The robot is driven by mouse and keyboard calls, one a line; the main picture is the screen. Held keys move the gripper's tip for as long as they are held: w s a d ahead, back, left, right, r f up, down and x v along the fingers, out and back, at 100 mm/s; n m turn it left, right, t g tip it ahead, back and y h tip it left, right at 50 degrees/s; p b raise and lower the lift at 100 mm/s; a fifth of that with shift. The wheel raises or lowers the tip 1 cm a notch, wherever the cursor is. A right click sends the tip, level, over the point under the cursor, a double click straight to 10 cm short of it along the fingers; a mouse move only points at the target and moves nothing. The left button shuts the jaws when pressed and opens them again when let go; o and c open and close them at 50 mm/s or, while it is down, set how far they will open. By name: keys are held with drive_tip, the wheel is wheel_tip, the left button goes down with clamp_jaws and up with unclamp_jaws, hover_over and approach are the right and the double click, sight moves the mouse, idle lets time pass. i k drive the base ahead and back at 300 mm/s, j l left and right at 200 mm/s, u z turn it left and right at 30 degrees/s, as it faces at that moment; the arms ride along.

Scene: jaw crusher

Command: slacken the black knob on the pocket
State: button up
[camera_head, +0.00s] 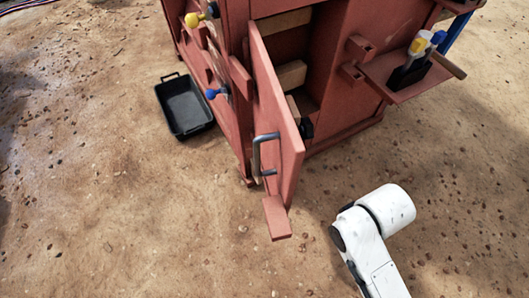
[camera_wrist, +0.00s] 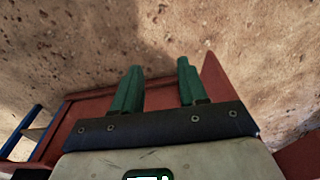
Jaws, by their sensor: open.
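A small black knob (camera_head: 307,128) shows in the head view at the inner side of the open red door (camera_head: 277,120), low by the cabinet opening. I cannot make out the pocket itself clearly there. My gripper (camera_wrist: 157,72) shows in the wrist view with two green fingers apart and nothing between them. In the head view only white links of my arm show, at the lower right, apart from the door; the gripper is not visible there. The knob is not visible in the wrist view.
The red crusher (camera_head: 335,60) fills the top middle. The door has a grey handle (camera_head: 257,155). A side shelf (camera_head: 398,78) holds yellow, blue and wooden-handled items. A yellow knob (camera_head: 193,19), blue knob (camera_head: 213,93) and black tray (camera_head: 185,107) are left. Front ground is clear.

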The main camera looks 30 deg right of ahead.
sight(306, 123)
drive_tip(key=k+l+u, duration=0.15)
drive_tip(key=l, duration=0.3)
drive_tip(key=k+l+u, duration=0.1)
drive_tip(key=l, duration=0.4)
drive_tip(key=k+l+u, duration=0.15)
drive_tip(key=k+l, duration=0.2)
drive_tip(key=k+l+u, duration=0.1)
drive_tip(key=l, duration=0.35)
drive_tip(key=k, duration=0.1)
